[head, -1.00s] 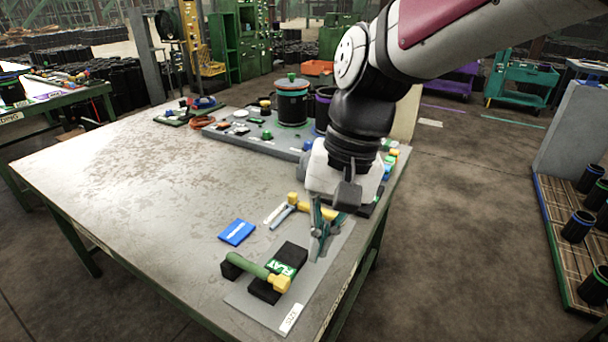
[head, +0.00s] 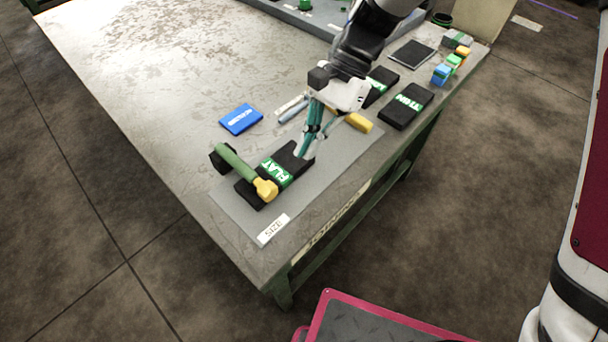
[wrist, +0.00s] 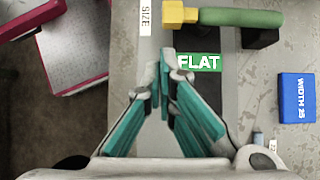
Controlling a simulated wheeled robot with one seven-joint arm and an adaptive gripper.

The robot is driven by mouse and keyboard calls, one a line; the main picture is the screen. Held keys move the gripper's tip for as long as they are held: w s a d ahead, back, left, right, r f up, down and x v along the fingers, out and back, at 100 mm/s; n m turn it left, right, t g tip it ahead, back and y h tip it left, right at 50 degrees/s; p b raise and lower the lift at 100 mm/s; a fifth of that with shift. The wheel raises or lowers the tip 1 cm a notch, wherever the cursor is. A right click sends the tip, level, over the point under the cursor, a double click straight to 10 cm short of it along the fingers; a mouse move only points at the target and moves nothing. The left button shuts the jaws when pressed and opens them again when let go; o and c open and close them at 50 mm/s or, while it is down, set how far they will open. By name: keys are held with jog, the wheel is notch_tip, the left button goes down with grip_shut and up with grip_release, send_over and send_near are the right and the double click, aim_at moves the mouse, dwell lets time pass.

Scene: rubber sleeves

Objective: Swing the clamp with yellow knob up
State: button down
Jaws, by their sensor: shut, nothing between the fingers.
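The clamp (head: 238,165) is a green bar with a yellow knob (head: 265,189) at one end. It lies low across a black block with a green FLAT label (head: 276,173) on the grey mat. The bar's other end meets a small black mount at the mat's edge. In the wrist view the green bar (wrist: 240,17) and yellow knob (wrist: 180,12) lie at the top, beyond my fingertips. My gripper (head: 304,155) is shut and empty, just above the far end of the black block, apart from the clamp. Its fingertips also show in the wrist view (wrist: 169,58).
A blue WIDTH 25 card (head: 240,119) lies left of the mat (head: 233,212). Pale rods and a yellow-ended piece (head: 358,122) lie behind my gripper. Black labelled blocks (head: 406,106) and coloured pieces (head: 441,73) sit further right. The table's front left is clear.

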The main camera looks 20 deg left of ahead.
jog(key=shift+f, duration=0.1)
jog(key=x, duration=1)
jog(key=shift+a+b, duration=0.1)
jog(key=shift+b, duration=0.2)
jog(key=shift+r, duration=0.2)
